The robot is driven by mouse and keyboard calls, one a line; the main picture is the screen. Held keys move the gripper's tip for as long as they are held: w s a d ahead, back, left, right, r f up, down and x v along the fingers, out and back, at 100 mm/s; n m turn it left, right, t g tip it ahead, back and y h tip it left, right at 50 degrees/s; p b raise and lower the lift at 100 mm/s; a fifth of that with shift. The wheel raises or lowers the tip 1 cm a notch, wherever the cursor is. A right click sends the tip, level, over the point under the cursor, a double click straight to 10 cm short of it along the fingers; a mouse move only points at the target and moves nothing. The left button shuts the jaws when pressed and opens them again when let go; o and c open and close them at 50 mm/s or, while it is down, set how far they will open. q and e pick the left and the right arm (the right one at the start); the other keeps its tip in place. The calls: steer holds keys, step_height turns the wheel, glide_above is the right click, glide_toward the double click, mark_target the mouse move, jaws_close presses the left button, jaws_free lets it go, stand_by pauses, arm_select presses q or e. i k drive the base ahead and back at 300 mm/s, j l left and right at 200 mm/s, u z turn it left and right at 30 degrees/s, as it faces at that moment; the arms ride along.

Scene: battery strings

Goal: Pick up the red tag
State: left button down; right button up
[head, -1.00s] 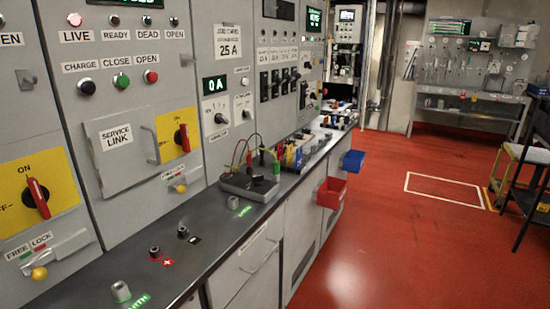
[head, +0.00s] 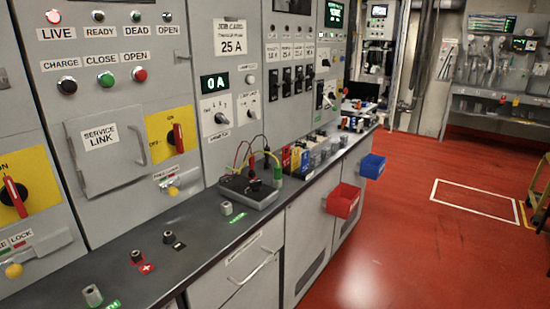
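I cannot make out a red tag for certain. A small upright red piece (head: 286,158) stands beside yellow and blue pieces on the dark counter, just behind the grey test box with leads. It is too small to tell whether it is a tag. Neither my left nor my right gripper is in view.
The dark counter (head: 205,222) runs along grey cabinets with switches. On it stand a grey test box (head: 243,194) with leads and black terminals (head: 136,256). A red bin (head: 343,200) and a blue bin (head: 372,166) hang from its front. The red floor (head: 420,240) is open at right.

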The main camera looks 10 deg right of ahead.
mark_target(285, 157)
steer(key=i+l+u, duration=0.35)
steer(key=l+u, duration=0.15)
steer(key=l, duration=0.3)
steer(key=i+l+u, duration=0.2)
steer(key=l+u, duration=0.3)
steer(key=l, duration=0.4)
steer(key=l+u, duration=0.5)
steer(key=l, duration=0.45)
steer(key=k+l+u, duration=0.1)
steer(key=l+u, duration=0.4)
steer(key=l, duration=0.45)
